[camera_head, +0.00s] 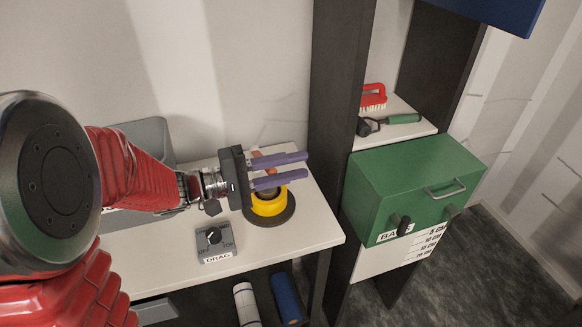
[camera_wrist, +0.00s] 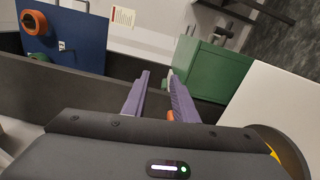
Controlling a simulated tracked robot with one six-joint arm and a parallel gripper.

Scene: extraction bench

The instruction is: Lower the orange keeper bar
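My gripper (camera_head: 305,164) has two purple fingers spread apart with nothing seen between them. It is over the bench by the yellow ring, pointing right toward the shelf unit. Its fingers also show apart in the wrist view (camera_wrist: 158,74). An orange piece (camera_head: 257,154) shows partly behind the fingers in the head view; I cannot tell whether it is the keeper bar. A small orange bit (camera_wrist: 171,115) shows beside the right finger in the wrist view. A blue panel (camera_wrist: 80,38) carries an orange round part (camera_wrist: 35,22). No clear orange bar is visible.
A yellow ring (camera_head: 268,207) on a dark base and a grey DRAG dial box (camera_head: 214,241) stand on the white bench (camera_head: 310,232). A dark post (camera_head: 335,110) stands right of the bench. Beyond it are a green box (camera_head: 410,187) and a red brush (camera_head: 374,95).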

